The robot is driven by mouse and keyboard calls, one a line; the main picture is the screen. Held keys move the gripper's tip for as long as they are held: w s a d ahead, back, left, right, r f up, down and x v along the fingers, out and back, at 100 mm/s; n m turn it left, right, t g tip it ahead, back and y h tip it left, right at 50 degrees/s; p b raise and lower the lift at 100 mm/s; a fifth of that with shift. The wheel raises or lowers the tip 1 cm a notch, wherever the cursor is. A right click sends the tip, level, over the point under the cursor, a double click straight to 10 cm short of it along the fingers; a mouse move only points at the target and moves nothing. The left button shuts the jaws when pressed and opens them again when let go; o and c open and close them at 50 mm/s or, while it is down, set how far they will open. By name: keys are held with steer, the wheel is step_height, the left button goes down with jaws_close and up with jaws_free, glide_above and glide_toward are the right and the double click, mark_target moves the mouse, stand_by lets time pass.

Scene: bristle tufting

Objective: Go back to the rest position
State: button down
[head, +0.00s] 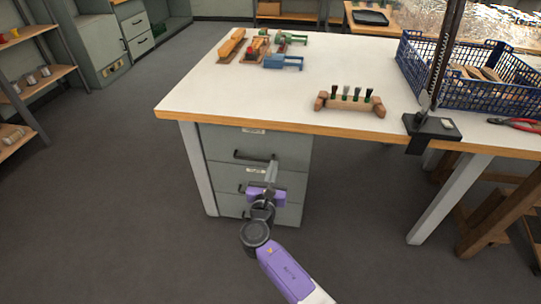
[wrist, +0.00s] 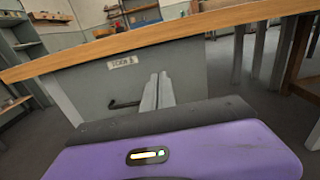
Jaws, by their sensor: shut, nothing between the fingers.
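My gripper (head: 272,168) is in front of the grey drawer unit under the workbench, below the bench top's front edge. Its fingers are together with nothing between them. In the wrist view the shut fingers (wrist: 158,92) point toward the drawer front, with the bench edge (wrist: 150,38) above them. I cannot tell whether the fingertips touch the drawer unit. My purple and grey arm reaches up from the bottom of the head view.
On the white bench top (head: 215,90) stand a wooden rack (head: 348,104) with several dark tufts, small clamps or vises (head: 283,61), a blue crate (head: 470,97) and red-handled pliers (head: 515,123). The drawer unit (head: 250,185) has dark handles. Floor (head: 110,200) to the left is clear.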

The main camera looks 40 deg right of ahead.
steer(key=shift+s+a, duration=0.1)
steer(key=shift+a, duration=0.05)
steer(key=s+a+m+t+y+p, duration=0.1)
steer(key=s+a+m+t+y, duration=0.1)
steer(key=s+a+m+y, duration=0.45)
steer(key=s+a+m+t+y+p, duration=0.2)
steer(key=a+m+t+y, duration=0.15)
steer(key=a+m, duration=0.4)
steer(key=s+a+r+m+y+p, duration=0.1)
steer(key=s+a+r+m+p, duration=0.1)
steer(key=s+r, duration=0.4)
steer(key=s+a+r+m+g+y+p, duration=0.1)
steer(key=s+r, duration=0.6)
steer(key=s, duration=0.7)
steer(key=s+a+r+m+y+p, duration=0.2)
steer(key=s+a+r+m+p, duration=0.2)
steer(key=s, duration=0.7)
step_height(320, 180, up, 3)
steer(key=a+m, duration=0.2)
steer(key=m, duration=0.2)
steer(key=shift+a+y, duration=0.15)
steer(key=shift+y, duration=0.15)
steer(key=shift+f, duration=0.1)
